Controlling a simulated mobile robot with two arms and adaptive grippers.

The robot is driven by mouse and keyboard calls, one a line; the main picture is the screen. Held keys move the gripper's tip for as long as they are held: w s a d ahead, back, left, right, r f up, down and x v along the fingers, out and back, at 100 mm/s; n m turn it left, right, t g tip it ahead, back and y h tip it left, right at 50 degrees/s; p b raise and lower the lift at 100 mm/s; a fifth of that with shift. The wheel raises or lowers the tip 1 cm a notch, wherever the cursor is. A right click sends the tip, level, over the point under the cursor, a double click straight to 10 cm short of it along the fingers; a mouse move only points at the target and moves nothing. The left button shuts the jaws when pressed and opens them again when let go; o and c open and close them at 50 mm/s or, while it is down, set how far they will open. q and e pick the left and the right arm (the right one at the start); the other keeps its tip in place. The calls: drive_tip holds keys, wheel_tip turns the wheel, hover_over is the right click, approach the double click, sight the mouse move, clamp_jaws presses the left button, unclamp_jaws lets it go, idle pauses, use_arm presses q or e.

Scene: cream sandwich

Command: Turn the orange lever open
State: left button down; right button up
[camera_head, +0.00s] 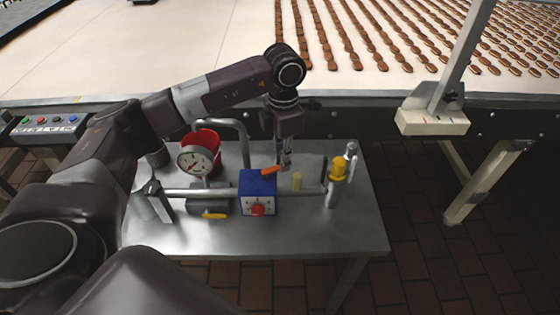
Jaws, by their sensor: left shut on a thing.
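The orange lever (271,170) lies just above the top of a blue box (258,187) on the metal table, pointing to the left and slightly down. My left gripper (285,166) points down from above and is shut on the lever at its right end. The fingertips are small in the picture and partly blend with the pipework behind. The blue box has a red knob (257,210) on its front. My right gripper does not show.
The metal table (330,240) also bears a pressure gauge (195,161), a red container (205,139), a yellow-handled valve (338,168) and pipes. Behind runs a wide conveyor (190,55) with rows of brown biscuits. A control panel (48,130) stands at the left.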

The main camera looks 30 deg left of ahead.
use_arm(q)
drive_tip(key=shift+s+d+m+b, duration=0.2)
drive_tip(key=shift+m+b, duration=0.15)
drive_tip(key=shift+m, duration=0.3)
drive_tip(key=shift+s+d+m+b, duration=0.1)
drive_tip(key=shift+d+m+b, duration=0.2)
drive_tip(key=shift+m, duration=0.35)
drive_tip(key=shift+r, duration=0.1)
drive_tip(key=c, duration=1.9)
unclamp_jaws()
drive_tip(key=shift+c, duration=0.2)
wheel_tip(320, 180, up, 12)
